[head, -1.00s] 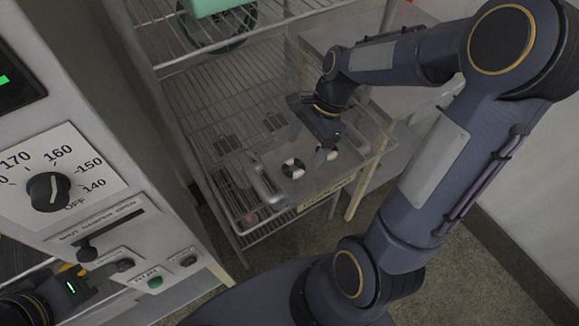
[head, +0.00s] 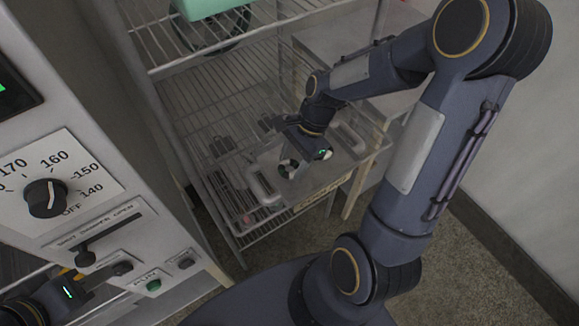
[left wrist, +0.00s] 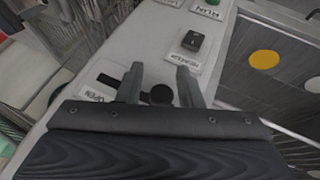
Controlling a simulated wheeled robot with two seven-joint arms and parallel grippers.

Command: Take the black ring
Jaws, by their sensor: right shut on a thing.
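A ring with black and white parts (head: 287,169) is in a clear bin (head: 330,178) on the wire rack, in the head view. My right gripper (head: 294,160) reaches down into the bin and is shut on this ring; the gripper hides part of it. A white piece (head: 326,154) shows beside the gripper. My left gripper (head: 98,278) is by the oven panel at lower left. In the left wrist view its two fingers (left wrist: 158,86) are apart, with a round black knob (left wrist: 161,95) between them; contact cannot be told.
The oven panel (head: 120,215) with a dial (head: 45,198) and levers stands at the left. The wire rack (head: 205,100) has a shelf above the bin holding a green container (head: 205,8). A grey cabinet (head: 335,45) stands behind the bin. Speckled floor is clear in front.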

